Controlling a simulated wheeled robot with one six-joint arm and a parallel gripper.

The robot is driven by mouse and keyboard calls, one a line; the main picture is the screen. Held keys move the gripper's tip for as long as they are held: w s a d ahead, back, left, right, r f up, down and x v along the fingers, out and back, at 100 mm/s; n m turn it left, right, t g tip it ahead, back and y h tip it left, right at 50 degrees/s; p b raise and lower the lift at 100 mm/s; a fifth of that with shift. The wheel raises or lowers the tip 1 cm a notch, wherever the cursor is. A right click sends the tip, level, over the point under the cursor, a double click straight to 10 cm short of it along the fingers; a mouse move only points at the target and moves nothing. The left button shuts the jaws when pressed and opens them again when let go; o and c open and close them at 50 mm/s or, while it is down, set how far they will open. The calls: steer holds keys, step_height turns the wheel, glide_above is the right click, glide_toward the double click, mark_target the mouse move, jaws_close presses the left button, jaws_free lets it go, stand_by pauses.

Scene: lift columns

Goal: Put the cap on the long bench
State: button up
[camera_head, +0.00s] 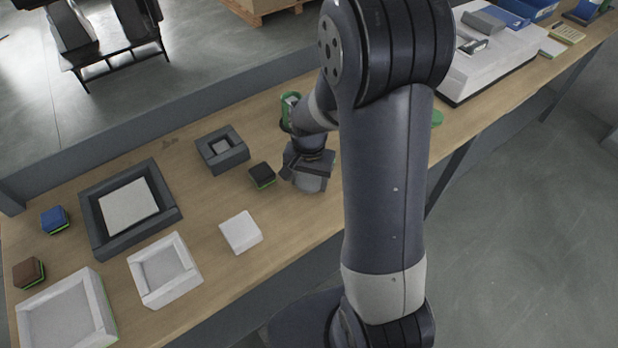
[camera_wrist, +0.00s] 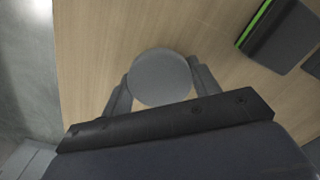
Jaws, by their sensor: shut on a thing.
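A grey round piece, which looks like the cap (camera_wrist: 160,76), sits between the two fingers of my gripper (camera_wrist: 162,90) in the wrist view. My gripper is shut on its sides. In the head view, my gripper (camera_head: 306,168) is low over the long bench (camera_head: 205,202), and the grey piece shows at its lower end. I cannot tell whether the piece touches the wooden top. The bench top also fills much of the wrist view (camera_wrist: 95,50). My arm hides part of the bench in the head view.
A black block with a green edge (camera_head: 262,175) lies just left of my gripper. Dark trays (camera_head: 168,217), a white block (camera_head: 240,231) and white trays (camera_head: 190,280) stand further left. A green object (camera_head: 290,106) is behind my gripper. A white machine (camera_head: 500,70) stands at the right.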

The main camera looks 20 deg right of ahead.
mark_target(309, 179)
steer(key=shift+f, duration=0.25)
steer(key=o, duration=1.1)
steer(key=shift+c, duration=0.2)
steer(key=shift+r, duration=0.15)
step_height(309, 179, up, 12)
